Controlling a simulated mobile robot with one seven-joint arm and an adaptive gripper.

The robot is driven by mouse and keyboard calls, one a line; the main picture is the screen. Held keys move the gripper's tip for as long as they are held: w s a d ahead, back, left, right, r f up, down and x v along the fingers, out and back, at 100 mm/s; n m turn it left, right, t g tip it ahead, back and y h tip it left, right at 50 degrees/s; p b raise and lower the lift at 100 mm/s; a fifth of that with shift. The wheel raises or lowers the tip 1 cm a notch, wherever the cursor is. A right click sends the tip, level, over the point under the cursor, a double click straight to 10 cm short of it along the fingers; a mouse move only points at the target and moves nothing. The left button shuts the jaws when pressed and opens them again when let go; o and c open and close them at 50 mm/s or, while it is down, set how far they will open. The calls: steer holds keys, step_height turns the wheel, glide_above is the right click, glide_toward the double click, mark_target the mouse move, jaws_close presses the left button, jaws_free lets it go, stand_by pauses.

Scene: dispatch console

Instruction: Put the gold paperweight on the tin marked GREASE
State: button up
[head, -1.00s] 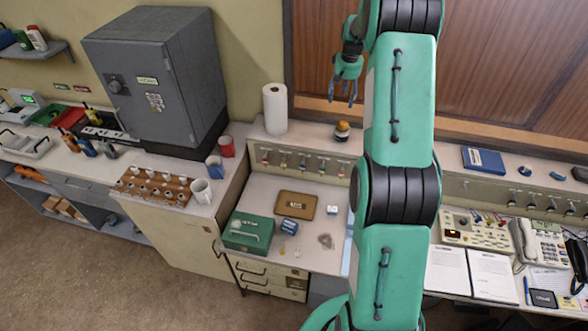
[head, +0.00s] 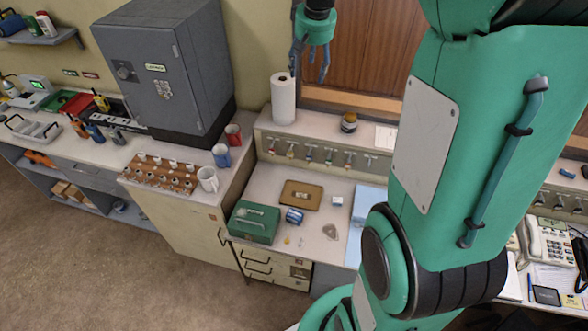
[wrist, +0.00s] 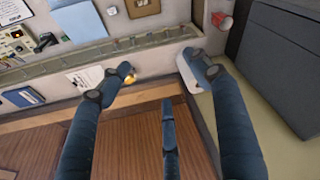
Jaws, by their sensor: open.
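My gripper (head: 309,62) is open and empty, raised in front of the wooden panel. Its spread fingers also show in the wrist view (wrist: 160,85). A small round gold-topped object with a dark lower part (head: 349,122) stands on the ledge, below and right of my gripper. Its gold part also shows in the wrist view (wrist: 129,79), beside the left finger. I cannot tell whether it is the paperweight, a tin, or one on the other. A small blue tin-like object (head: 294,216) lies on the lower desk; its marking is unreadable. No GREASE label is legible.
A white paper roll (head: 283,98) stands on the ledge near my gripper. The desk holds a green box (head: 254,222), a brown tray (head: 313,203) and small items. Mugs (head: 208,179) and a grey safe (head: 160,75) are at left. My arm hides much of the right side.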

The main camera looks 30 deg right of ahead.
steer(key=s+a+r+n+t, duration=0.1)
steer(key=s+a+r, duration=0.1)
steer(key=s+a, duration=0.85)
steer(key=s+a+r+n+t, duration=0.1)
steer(key=s+a+r, duration=0.2)
steer(key=s+a, duration=0.75)
steer(key=s+a+f, duration=0.1)
steer(key=s+f, duration=0.1)
steer(key=s, duration=0.4)
steer(key=s+a+f+y, duration=0.1)
steer(key=s+a, duration=0.1)
steer(key=s, duration=0.4)
steer(key=shift+a+f+n+t, duration=0.15)
steer(key=shift+f+n+t, duration=0.15)
steer(key=shift+f, duration=0.1)
step_height(320, 180, down, 19)
steer(key=b, duration=1.9)
